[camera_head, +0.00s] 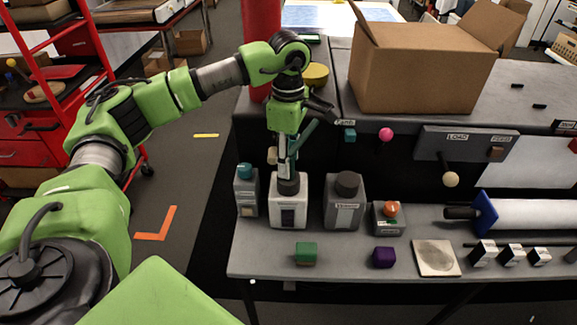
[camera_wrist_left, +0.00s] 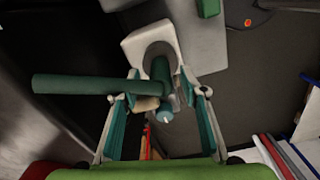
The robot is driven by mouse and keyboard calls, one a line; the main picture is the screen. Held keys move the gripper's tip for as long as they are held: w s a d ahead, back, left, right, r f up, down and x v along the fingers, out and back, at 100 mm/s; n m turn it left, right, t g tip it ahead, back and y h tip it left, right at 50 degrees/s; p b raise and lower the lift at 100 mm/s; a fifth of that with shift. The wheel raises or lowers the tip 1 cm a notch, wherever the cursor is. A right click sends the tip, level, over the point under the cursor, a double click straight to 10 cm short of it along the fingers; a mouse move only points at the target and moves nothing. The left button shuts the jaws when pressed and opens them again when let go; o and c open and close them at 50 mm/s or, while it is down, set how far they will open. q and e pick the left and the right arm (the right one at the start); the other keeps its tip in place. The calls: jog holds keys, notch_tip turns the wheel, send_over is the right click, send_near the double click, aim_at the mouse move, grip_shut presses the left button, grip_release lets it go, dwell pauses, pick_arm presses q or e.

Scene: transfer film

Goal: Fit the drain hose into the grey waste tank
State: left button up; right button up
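The grey waste tank (camera_head: 289,213), pale with a dark neck, stands upright on the table's left part; its pale top (camera_wrist_left: 135,47) shows in the left wrist view. The dark-green drain hose (camera_wrist_left: 85,85) has a long section pointing left and a short section at the neck, between my fingers. How deep it sits is hidden. In the head view part of it (camera_head: 304,134) slants up right. My left gripper (camera_head: 283,168) points down above the neck; its fingers (camera_wrist_left: 162,108) stand apart on either side of the short section, with gaps visible. My right gripper is out of view.
A teal-capped container (camera_head: 247,193) stands close left, and a darker grey tank (camera_head: 345,213) close right. A small box with an orange knob (camera_head: 391,208), a green block (camera_head: 305,254) and a purple block (camera_head: 384,257) are nearby. A cardboard box (camera_head: 420,70) sits behind.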

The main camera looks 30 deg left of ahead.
pick_arm(q)
jog(key=shift+f, duration=0.4)
grip_shut()
jog(key=shift+r, duration=0.1)
